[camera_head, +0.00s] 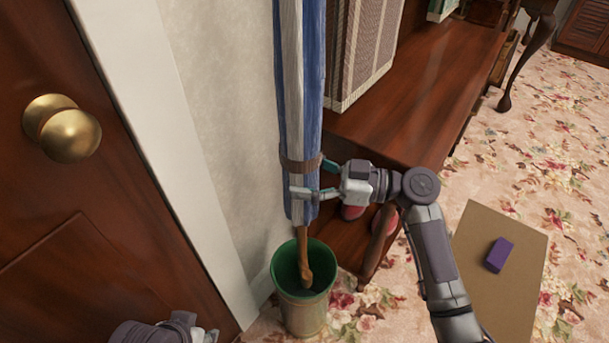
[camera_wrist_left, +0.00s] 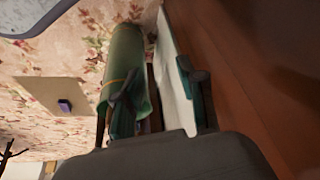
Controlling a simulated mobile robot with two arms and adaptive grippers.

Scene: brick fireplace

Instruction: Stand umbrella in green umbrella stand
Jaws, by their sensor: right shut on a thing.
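The umbrella (camera_head: 302,95) is furled, with blue and white stripes, and hangs nearly upright with its brown handle (camera_head: 303,255) down. My right gripper (camera_head: 308,180) is shut on its lower part, near the brown band. The green umbrella stand (camera_head: 303,310) stands on the floor below. The handle's end shows within the stand's mouth; I cannot tell how deep.
A brown door (camera_head: 70,230) with a brass knob (camera_head: 62,128) and white frame is at the left. A wooden bench (camera_head: 430,90) stands right of the umbrella, with shoes beneath. A brown mat (camera_head: 500,270) with a purple block (camera_head: 499,254) lies on the floral carpet.

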